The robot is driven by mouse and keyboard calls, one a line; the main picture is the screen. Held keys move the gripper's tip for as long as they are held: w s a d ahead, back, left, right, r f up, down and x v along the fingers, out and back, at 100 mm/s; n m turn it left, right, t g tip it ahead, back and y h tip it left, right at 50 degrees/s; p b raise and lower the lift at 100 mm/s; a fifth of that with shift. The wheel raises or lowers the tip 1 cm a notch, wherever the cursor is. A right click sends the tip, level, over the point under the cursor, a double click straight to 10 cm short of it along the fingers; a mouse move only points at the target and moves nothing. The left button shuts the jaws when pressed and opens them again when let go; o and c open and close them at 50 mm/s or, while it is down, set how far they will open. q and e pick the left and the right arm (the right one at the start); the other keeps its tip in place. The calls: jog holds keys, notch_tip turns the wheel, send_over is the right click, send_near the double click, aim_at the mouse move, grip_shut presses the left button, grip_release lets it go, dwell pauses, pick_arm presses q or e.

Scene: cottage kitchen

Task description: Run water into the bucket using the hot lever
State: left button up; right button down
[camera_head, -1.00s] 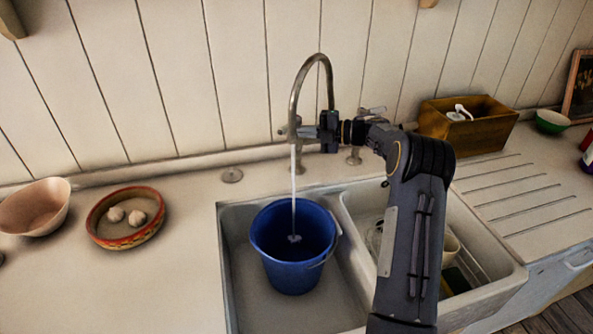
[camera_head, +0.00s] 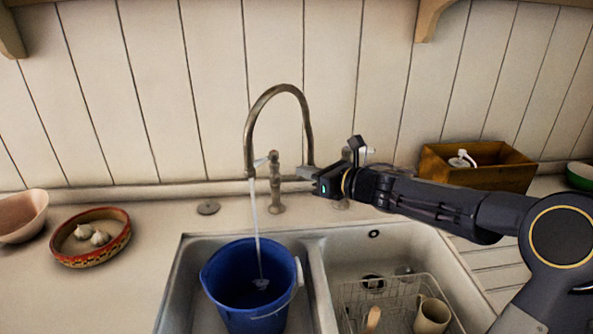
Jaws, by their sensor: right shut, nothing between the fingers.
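The brass-coloured tap (camera_head: 277,90) has a tall curved spout, with a left lever (camera_head: 267,160) and a right lever (camera_head: 362,149) on its posts. I cannot read which lever is hot. A thin stream of water (camera_head: 256,225) falls from the spout into the blue bucket (camera_head: 240,318), which stands upright in the left basin. My right gripper (camera_head: 303,173) is shut and empty, between the two posts and just right of the left one. It partly hides the tap's right post. My left gripper is out of view.
The right basin holds a wire rack (camera_head: 388,296) with a cream mug (camera_head: 432,316). A wooden box (camera_head: 480,177) stands at the back right. A patterned bowl with garlic (camera_head: 91,258) and a pinkish bowl (camera_head: 20,218) stand on the left counter.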

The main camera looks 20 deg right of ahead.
jog(key=n+p, duration=0.1)
jog(key=p, duration=0.3)
send_near(260, 163)
jog(key=x, duration=0.7)
jog(key=shift+s, duration=0.1)
pick_arm(q)
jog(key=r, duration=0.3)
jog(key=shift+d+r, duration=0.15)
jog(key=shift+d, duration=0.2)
jog(key=shift+b, duration=0.35)
